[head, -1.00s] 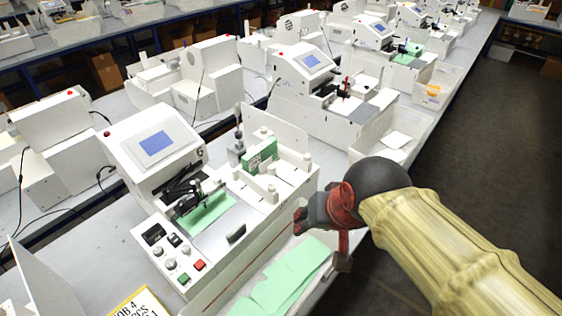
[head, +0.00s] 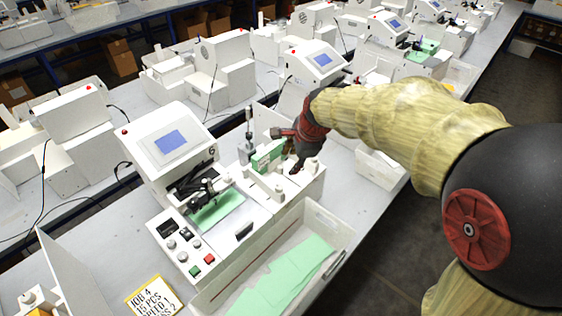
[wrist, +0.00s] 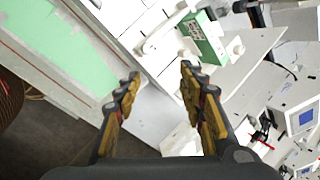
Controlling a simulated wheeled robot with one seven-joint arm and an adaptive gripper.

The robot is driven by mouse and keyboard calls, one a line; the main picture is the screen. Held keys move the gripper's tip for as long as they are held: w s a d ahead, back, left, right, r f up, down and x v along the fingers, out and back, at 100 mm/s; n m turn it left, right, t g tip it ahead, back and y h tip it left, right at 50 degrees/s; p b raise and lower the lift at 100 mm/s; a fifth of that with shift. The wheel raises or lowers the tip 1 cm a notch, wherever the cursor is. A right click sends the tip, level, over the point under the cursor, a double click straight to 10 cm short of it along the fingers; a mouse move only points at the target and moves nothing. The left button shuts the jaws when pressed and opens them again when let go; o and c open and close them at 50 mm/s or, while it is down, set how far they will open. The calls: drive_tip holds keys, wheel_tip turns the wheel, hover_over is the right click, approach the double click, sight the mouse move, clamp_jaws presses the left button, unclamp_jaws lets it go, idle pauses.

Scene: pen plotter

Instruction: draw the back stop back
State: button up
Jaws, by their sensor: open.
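The plotter (head: 176,150) is white, with a screen and a feeder at its right end. A green card stack (head: 268,156) stands in the feeder and also shows in the wrist view (wrist: 205,38). White fittings with rounded knobs (head: 277,191) lie beside the stack; I cannot tell for certain which one is the back stop. My gripper (head: 287,150) is over the feeder, just right of the stack, and partly hides it. In the wrist view my gripper (wrist: 160,74) is open, with only white machine surface showing between its fingertips. No contact is visible.
A clear tray (head: 322,222) with loose green cards runs along the plotter's front. A yellow-edged job card (head: 154,299) lies on the table at the lower left. Similar machines (head: 318,66) crowd the table behind. Dark floor lies to the right.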

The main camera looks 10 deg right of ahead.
drive_tip(key=w+f+m+p, duration=0.3)
drive_tip(key=w+f+m, duration=0.25)
drive_tip(key=w, duration=0.25)
drive_tip(key=m+p, duration=0.2)
drive_tip(key=m, duration=0.6)
approach(281, 167)
drive_tip(key=w+f, duration=0.1)
drive_tip(key=f, duration=0.1)
drive_tip(key=shift+g, duration=0.3)
drive_tip(key=x, duration=0.7)
drive_tip(key=shift+w+a, duration=0.2)
drive_tip(key=shift+w, duration=0.1)
drive_tip(key=c, duration=0.3)
drive_tip(key=c, duration=0.7)
clamp_jaws()
